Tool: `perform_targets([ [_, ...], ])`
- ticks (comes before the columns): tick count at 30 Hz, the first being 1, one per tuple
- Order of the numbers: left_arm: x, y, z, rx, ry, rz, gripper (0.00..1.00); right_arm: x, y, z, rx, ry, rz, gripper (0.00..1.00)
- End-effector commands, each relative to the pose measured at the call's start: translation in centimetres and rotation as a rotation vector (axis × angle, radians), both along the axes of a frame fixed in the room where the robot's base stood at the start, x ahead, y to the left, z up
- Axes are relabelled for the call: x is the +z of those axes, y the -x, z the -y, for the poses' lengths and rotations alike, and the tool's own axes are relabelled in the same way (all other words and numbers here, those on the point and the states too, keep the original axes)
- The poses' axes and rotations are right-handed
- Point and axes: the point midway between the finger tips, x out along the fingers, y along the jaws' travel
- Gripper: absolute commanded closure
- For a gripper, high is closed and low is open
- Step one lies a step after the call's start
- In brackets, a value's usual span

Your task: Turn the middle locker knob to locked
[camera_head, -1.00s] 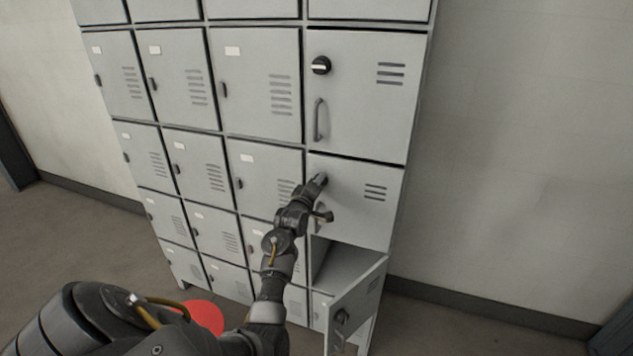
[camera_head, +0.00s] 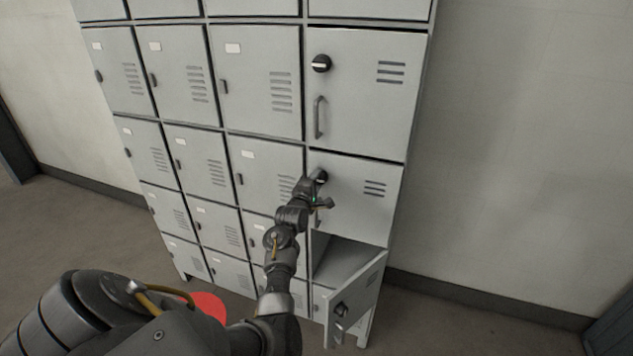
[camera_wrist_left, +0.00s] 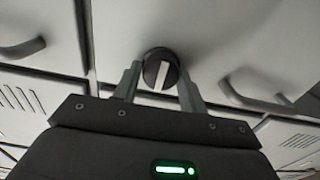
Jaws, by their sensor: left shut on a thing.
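The middle locker (camera_head: 365,205) of the right column has its door closed. Its round black knob (camera_wrist_left: 161,69) shows in the left wrist view with a white pointer bar, which stands almost upright in that picture and leans slightly. My left gripper (camera_wrist_left: 159,84) is shut on this knob, one finger on each side. In the head view the gripper (camera_head: 318,180) is at the upper left of the middle door and partly covers the knob. The door's handle (camera_wrist_left: 250,98) is to the right of the fingers in the wrist view. My right gripper is out of view.
The locker above (camera_head: 365,100) is closed; its knob (camera_head: 320,64) has a near-horizontal white bar. Narrow closed lockers (camera_head: 262,80) stand to the left. A red round object (camera_head: 209,304) is low by my arm.

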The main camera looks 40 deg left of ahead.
Motion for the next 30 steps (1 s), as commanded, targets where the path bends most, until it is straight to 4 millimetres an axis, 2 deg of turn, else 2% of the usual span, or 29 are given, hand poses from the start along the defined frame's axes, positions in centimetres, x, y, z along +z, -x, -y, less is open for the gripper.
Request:
perform_targets([
  [9, 0.1, 0.0, 0.0, 0.001, 0.001, 0.003, 0.81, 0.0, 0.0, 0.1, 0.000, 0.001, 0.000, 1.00],
  [10, 0.1, 0.0, 0.0, 0.001, 0.001, 0.003, 0.56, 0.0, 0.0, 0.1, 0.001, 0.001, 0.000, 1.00],
  [14, 0.1, 0.0, 0.0, 0.001, 0.001, 0.003, 0.39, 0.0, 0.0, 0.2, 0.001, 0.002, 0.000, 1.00],
  [15, 0.1, 0.0, 0.0, 0.001, 0.001, 0.001, 0.37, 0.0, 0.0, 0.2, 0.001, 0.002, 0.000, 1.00],
  [24, -0.1, 0.2, 0.1, 0.000, 0.001, 0.000, 0.37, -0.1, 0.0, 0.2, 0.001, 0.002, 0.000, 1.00],
  [30, -0.3, 2.6, 0.9, 0.001, 0.000, 0.001, 0.37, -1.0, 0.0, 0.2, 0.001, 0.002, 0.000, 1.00],
])
